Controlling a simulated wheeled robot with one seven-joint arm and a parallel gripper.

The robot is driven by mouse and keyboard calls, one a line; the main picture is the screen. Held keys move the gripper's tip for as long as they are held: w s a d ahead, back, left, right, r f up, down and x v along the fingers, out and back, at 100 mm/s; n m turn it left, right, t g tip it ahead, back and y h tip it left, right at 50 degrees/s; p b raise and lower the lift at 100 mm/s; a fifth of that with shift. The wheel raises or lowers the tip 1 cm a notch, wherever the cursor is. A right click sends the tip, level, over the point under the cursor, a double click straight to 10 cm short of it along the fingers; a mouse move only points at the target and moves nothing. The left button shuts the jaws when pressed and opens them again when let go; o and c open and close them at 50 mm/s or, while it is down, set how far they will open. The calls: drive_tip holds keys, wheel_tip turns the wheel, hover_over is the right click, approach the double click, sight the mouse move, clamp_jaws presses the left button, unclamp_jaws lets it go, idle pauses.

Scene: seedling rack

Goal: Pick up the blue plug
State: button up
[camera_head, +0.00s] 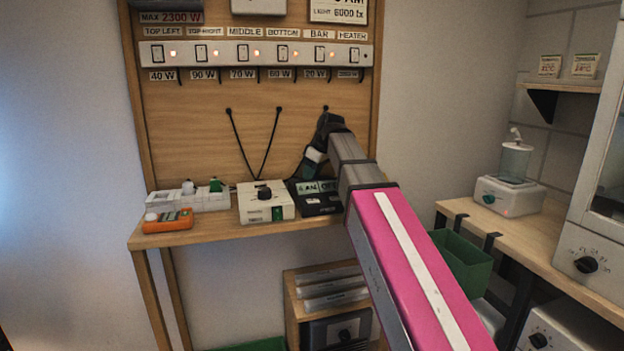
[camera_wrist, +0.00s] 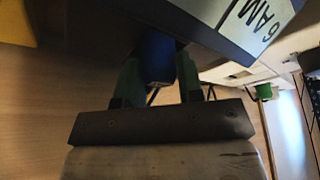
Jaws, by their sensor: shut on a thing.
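The blue plug (camera_wrist: 157,62) shows in the wrist view, between the two green-tipped fingers of my gripper (camera_wrist: 158,80). My gripper is shut on it. The plug's upper end meets the edge of a dark box marked "6 AM" (camera_wrist: 235,20); I cannot tell whether it is seated in the box or only in front of it. In the head view my arm reaches down to the dark box (camera_head: 318,205) on the wooden shelf, and the plug is hidden behind my arm and wrist.
A cream box with a black knob (camera_head: 266,203) stands left of the dark box. Farther left are a white socket strip (camera_head: 208,201) and an orange device (camera_head: 168,222). Black cords (camera_head: 240,140) hang from the board above. A green bin (camera_head: 462,262) hangs at the right.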

drive_tip(key=shift+r, duration=0.55)
drive_tip(key=r, duration=0.3)
drive_tip(key=shift+a+r, duration=0.25)
drive_tip(key=s+a+r, duration=0.3)
drive_tip(key=a+r, duration=0.3)
drive_tip(key=a, duration=0.5)
drive_tip(key=s+a+f+n, duration=0.1)
drive_tip(key=s+a+n, duration=0.15)
drive_tip(key=a, duration=1.45)
drive_tip(key=s+a+f+n+g, duration=0.1)
drive_tip(key=s+a, duration=0.3)
drive_tip(key=a, duration=0.4)
drive_tip(key=s+a+f+n+g, duration=0.1)
drive_tip(key=s+a+f, duration=0.15)
drive_tip(key=a, duration=0.65)
drive_tip(key=shift+m+t+y, duration=0.25)
drive_tip(key=shift+t+y, duration=0.05)
drive_tip(key=shift+y, duration=0.1)
drive_tip(key=shift+s+d+f, duration=0.1)
drive_tip(key=shift+s+f, duration=0.05)
drive_tip(key=shift+f, duration=0.8)
drive_tip(key=shift+s+d+f, duration=0.1)
drive_tip(key=shift+s+f, duration=0.1)
drive_tip(key=shift+f, duration=0.8)
drive_tip(key=shift+s+f, duration=0.15)
drive_tip(key=shift+f, duration=0.8)
